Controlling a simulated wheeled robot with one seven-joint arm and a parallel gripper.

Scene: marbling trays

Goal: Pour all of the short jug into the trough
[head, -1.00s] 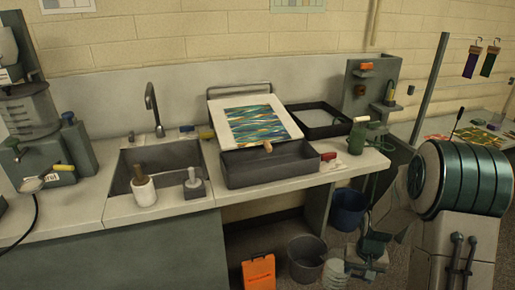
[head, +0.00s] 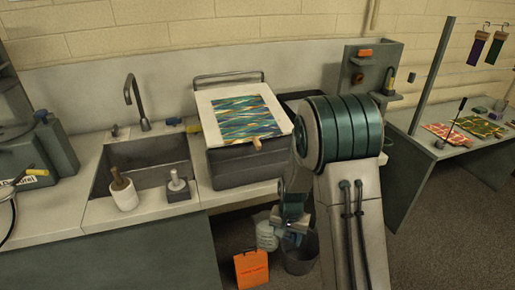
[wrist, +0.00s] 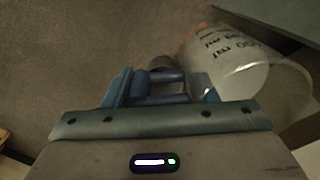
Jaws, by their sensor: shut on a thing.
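A pale, see-through jug (head: 266,236) with dark printed volume marks is held by my gripper (head: 291,228), below counter height in front of the counter. In the wrist view the jug (wrist: 235,65) is right of the closed blue fingers (wrist: 160,88). The hold itself is partly hidden, and I cannot tell how full the jug is. The dark grey trough (head: 235,170) is on the counter, up and left of my gripper.
A sink (head: 150,170) with a tap is left of the trough; a white roller pot (head: 123,195) and a grey block with a knob (head: 178,190) stand at its front edge. A grey bucket (head: 300,258) and an orange container (head: 252,268) are on the floor below.

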